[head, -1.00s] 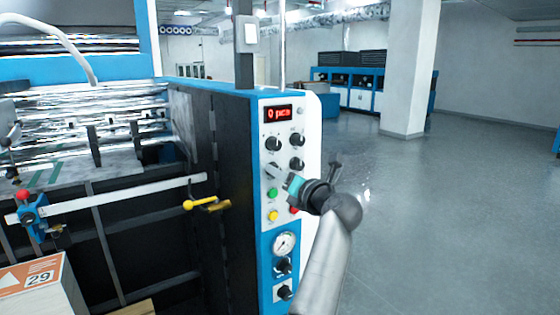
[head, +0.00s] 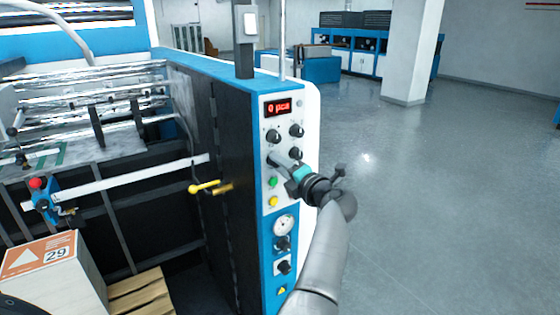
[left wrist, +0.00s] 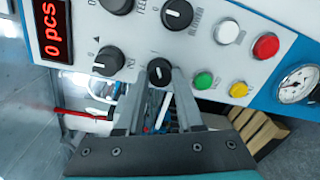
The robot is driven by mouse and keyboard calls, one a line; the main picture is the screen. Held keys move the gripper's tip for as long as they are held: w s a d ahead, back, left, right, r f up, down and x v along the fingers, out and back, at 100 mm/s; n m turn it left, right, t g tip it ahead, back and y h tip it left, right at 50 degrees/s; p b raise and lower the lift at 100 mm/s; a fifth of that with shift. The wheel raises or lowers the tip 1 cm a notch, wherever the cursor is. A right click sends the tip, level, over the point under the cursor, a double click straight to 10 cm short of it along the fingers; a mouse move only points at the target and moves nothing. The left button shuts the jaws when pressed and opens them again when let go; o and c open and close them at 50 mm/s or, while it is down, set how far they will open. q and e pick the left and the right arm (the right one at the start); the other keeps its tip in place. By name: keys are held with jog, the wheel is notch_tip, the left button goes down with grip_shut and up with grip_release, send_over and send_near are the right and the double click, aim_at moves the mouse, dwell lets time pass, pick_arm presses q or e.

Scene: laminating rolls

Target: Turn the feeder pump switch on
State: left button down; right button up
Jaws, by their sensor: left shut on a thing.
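The control panel (head: 268,220) stands upright on the end of the machine, with a red display reading "0 pcs". My left gripper (head: 283,163) comes in from the right and is at the dark rotary switch in the lower-left place of the knob group. In the left wrist view this switch (left wrist: 159,71) sits between the tips of my left gripper (left wrist: 159,82), which is shut on it. Its label cannot be read, so I cannot confirm it is the feeder pump switch. In the head view the fingers hide most of it. My right gripper is not in view.
Other knobs (left wrist: 177,14) sit close by. Green (left wrist: 203,81), yellow (left wrist: 238,89), white (left wrist: 227,32) and red (left wrist: 266,45) buttons lie beside the switch. A yellow-handled lever (head: 204,187) sticks out left of the panel. The floor (head: 450,200) at right is clear.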

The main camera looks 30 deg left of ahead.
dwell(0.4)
pick_arm(q)
jog(key=c, duration=0.5)
grip_release()
jog(key=shift+c, duration=0.2)
